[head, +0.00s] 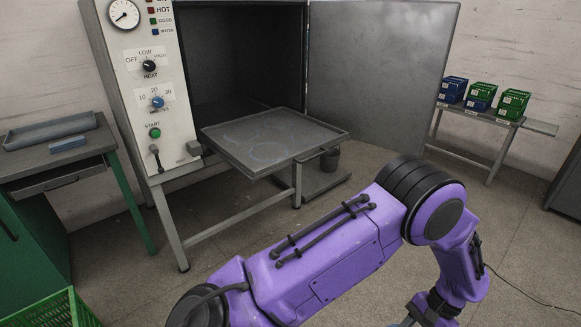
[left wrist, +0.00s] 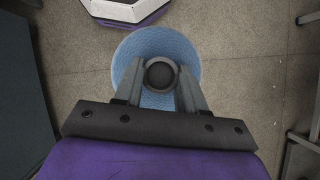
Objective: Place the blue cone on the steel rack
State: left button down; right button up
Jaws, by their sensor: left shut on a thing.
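The blue cone (left wrist: 160,42) shows end-on in the left wrist view, with a dark round core end in its middle. My left gripper (left wrist: 160,76) is shut on this core end, one finger on each side, with the cone beyond it over the floor. In the head view my left gripper (head: 430,308) is at the bottom edge, right of the middle, and the cone is almost wholly cut off. The grey steel rack (head: 310,125), a flat tray with a faint circle on it, stands out in front of the open cabinet. It is empty. My right gripper is not in view.
The cabinet door (head: 375,75) is swung open to the right behind the rack. A control panel (head: 150,100) stands left of it. A shelf (head: 470,125) with blue and green crates is at the back right. A bench (head: 60,160) with a tray is at left.

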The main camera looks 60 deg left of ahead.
aim_at(264, 134)
jog(key=u, duration=0.35)
jog(key=i, duration=0.75)
jog(key=u, duration=1.45)
jog(key=i, duration=0.6)
jog(key=u, duration=0.65)
